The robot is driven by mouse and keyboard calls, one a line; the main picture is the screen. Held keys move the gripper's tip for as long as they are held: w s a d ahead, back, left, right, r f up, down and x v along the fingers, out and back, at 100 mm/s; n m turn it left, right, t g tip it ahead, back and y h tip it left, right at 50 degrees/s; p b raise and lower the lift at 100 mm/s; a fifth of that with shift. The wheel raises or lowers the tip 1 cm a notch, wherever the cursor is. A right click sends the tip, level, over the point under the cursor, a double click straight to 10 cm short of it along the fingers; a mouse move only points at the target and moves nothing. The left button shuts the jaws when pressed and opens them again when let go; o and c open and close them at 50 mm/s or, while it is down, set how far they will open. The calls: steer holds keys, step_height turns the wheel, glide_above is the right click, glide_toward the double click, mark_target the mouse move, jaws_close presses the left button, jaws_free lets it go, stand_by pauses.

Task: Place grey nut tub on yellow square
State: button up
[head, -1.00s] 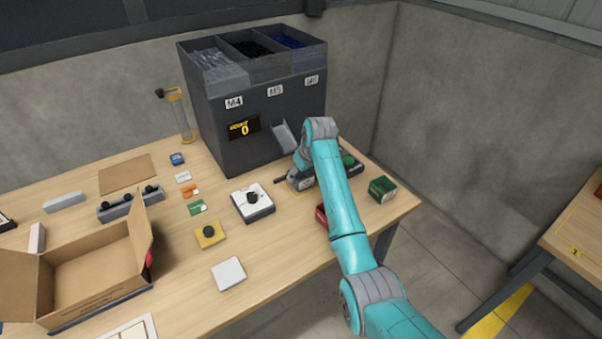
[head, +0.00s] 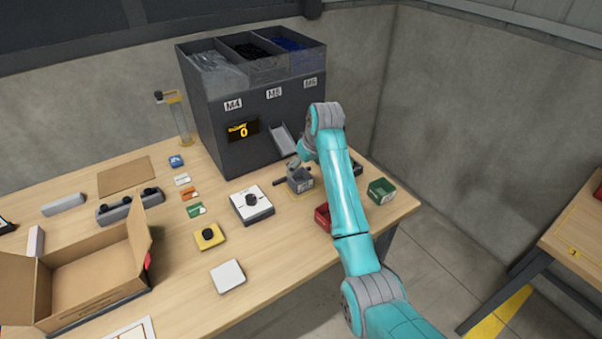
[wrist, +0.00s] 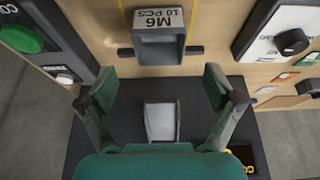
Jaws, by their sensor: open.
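The grey nut tub (head: 300,183) stands upright on the table in front of the feeder, with a dark bar on each side. Part of the yellow square's outline (head: 302,195) shows along its near side. In the wrist view the tub (wrist: 158,48) carries an "M6 10 PCS" label, and yellow lines (wrist: 191,20) run beside and beyond it; its exact fit inside the outline cannot be told. My gripper (wrist: 160,92) is open and empty, its fingers apart from the tub and on its feeder side. In the head view the gripper is mostly hidden by my arm.
The dark feeder (head: 250,128) rises behind the tub, and its chute (wrist: 160,121) shows below my fingers. A white box with a black knob (head: 251,204) stands left of the tub.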

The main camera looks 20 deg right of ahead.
steer(key=v, duration=0.6)
stand_by(0.4)
